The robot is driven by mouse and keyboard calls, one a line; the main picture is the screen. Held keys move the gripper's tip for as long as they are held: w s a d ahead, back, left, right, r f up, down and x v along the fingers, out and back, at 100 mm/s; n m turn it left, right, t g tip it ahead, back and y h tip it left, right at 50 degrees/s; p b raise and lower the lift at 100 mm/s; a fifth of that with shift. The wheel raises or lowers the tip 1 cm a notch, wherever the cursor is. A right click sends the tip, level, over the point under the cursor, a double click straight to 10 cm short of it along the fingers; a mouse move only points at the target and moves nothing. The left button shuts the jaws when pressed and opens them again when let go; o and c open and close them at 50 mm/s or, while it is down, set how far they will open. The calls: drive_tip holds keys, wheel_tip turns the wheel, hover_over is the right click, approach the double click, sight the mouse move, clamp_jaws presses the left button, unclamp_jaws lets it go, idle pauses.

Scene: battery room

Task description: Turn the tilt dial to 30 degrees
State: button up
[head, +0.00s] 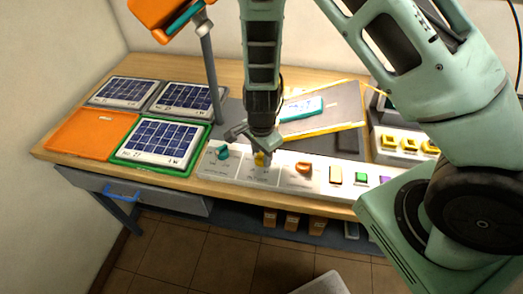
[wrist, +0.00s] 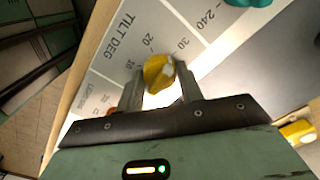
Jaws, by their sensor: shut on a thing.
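The yellow tilt dial (wrist: 157,70) is on a pale panel (wrist: 128,62) printed "TILT DEG". The numbers 20 and 30 read clearly in the wrist view, and 30 lies above and right of the dial. My gripper (wrist: 160,84) is shut on the dial, one finger on each side. A pale patch shows on the dial's right side; I cannot tell exactly which number the dial points to. In the head view the yellow dial (head: 260,159) shows just below my gripper (head: 261,150), which partly hides it.
A teal dial (head: 222,152) sits left of the tilt dial and an orange dial (head: 303,167) sits right of it. Coloured buttons, one green (head: 361,178), continue rightward. Solar panels (head: 154,142) cover the bench's left. A tilted board (head: 338,108) stands behind.

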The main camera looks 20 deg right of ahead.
sight(261, 154)
drive_tip(key=shift+r+m, duration=0.1)
drive_tip(key=shift+m, duration=0.5)
drive_tip(key=shift+p, duration=0.3)
drive_tip(key=o, duration=1)
wheel_tip(261, 154, up, 17)
drive_tip(key=shift+r+p, duration=0.15)
drive_tip(key=shift+p, duration=0.3)
